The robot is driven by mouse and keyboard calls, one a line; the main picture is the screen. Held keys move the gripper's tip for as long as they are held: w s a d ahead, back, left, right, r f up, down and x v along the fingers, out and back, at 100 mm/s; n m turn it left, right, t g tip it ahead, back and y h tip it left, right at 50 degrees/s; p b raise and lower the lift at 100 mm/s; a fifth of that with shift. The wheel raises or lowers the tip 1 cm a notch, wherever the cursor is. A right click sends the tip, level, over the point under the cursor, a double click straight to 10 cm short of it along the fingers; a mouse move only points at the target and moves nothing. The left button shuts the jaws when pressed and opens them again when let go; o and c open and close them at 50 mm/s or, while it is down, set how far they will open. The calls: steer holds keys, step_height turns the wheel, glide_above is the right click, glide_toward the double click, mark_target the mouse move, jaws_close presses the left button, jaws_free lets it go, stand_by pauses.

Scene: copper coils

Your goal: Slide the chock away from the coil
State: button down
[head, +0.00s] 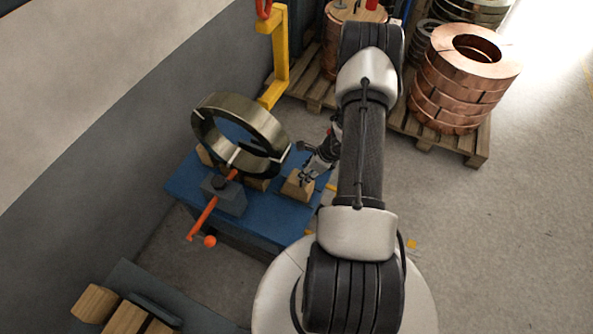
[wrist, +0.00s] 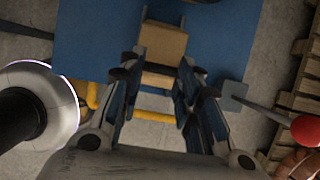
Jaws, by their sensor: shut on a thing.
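The coil (head: 258,118) is a brass-coloured ring standing tilted on a blue table (head: 270,215) in the head view. The chock (head: 293,190) is a tan wooden block on the table's right part, to the right of the coil with a gap of blue surface between them. My gripper (head: 306,177) is at the chock. In the wrist view, the chock (wrist: 163,45) lies between the two fingers of my gripper (wrist: 158,72), which is shut on it. The coil cannot be made out in the wrist view.
An orange lever (head: 203,216) on a grey block stands at the table's front. A yellow post (head: 280,50) stands behind. Copper coils (head: 445,95) rest on a pallet (head: 478,150) at right. Open floor lies at far right.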

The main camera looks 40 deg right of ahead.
steer(key=s, duration=0.1)
steer(key=s+d+b, duration=0.1)
steer(key=shift+s+f, duration=0.2)
steer(key=shift+s, duration=0.15)
steer(key=c, duration=2.4)
jaws_free()
steer(key=shift+d, duration=0.15)
steer(key=c, duration=2.2)
jaws_free()
steer(key=shift+w, duration=0.2)
steer(key=shift+c, duration=0.2)
steer(key=shift+o, duration=0.8)
steer(key=shift+w, duration=0.1)
steer(key=o, duration=0.5)
steer(key=shift+d+r+p, duration=0.25)
steer(key=shift+r+p, duration=0.5)
steer(key=shift+r, duration=0.1)
steer(key=shift+o, duration=1.4)
steer(key=shift+s+a+r+p, duration=0.2)
steer(key=shift+s+r+p, duration=0.3)
steer(key=shift+r, duration=0.3)
steer(key=o, duration=0.4)
steer(key=shift+p+v, duration=0.45)
steer(key=shift+v, duration=0.35)
steer(key=shift+o, duration=0.2)
steer(key=p+v, duration=1)
steer(key=v, duration=0.5)
steer(key=shift+s, duration=0.1)
